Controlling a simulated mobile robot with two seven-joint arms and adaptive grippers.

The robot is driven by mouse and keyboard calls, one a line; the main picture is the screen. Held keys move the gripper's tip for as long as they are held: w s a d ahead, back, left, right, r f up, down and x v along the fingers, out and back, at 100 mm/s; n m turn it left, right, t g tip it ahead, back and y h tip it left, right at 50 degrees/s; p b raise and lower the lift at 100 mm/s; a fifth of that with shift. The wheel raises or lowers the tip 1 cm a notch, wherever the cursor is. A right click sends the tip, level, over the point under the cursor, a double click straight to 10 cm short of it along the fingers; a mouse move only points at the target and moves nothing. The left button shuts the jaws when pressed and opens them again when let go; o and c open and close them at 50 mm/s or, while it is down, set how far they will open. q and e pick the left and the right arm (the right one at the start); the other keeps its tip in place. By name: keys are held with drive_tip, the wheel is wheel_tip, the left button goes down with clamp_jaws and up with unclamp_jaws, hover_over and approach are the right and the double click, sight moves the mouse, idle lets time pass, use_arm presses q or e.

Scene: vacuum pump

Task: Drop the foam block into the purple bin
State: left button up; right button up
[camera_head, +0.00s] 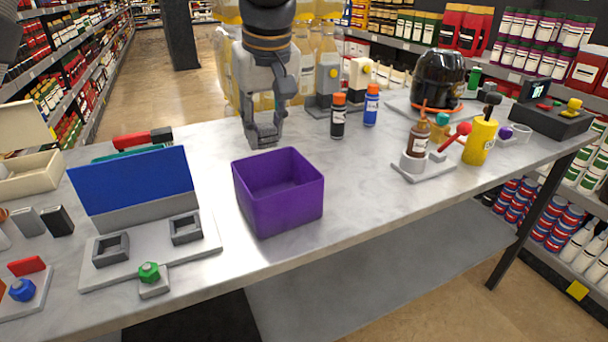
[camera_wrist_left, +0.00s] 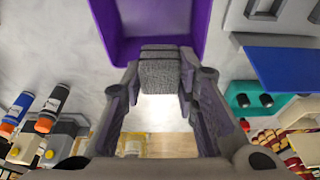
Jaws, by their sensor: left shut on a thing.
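The purple bin (camera_head: 280,211) stands open and upright at the middle of the table, and its inside looks empty in the head view. My left gripper (camera_head: 264,136) points down just behind the bin's back edge. It is shut on the grey, rough foam block (camera_wrist_left: 160,73), which shows between the fingertips in the left wrist view. There the bin (camera_wrist_left: 112,40) lies beyond the fingertips, and the block overlaps its near edge in the picture. In the head view the block is hard to make out among the fingers. My right gripper is not in view.
A fixture with a blue panel (camera_head: 135,184) stands left of the bin. Orange-capped (camera_head: 338,117) and blue (camera_head: 371,105) bottles stand right of the gripper. A yellow cylinder (camera_head: 480,141) and a small bottle stand (camera_head: 423,166) are further right. The table (camera_head: 360,205) right of the bin is clear.

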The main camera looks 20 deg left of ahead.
sight(265, 148)
use_arm(q)
drive_tip(key=f, duration=0.2)
drive_tip(key=s+f, duration=0.1)
drive_tip(key=shift+f, duration=0.4)
drive_tip(key=shift+w+f, duration=0.15)
drive_tip(key=shift+f, duration=0.45)
drive_tip(key=o, duration=0.9)
drive_tip(key=shift+r, duration=0.1)
drive_tip(key=v, duration=1.2)
drive_tip(key=shift+r, duration=0.2)
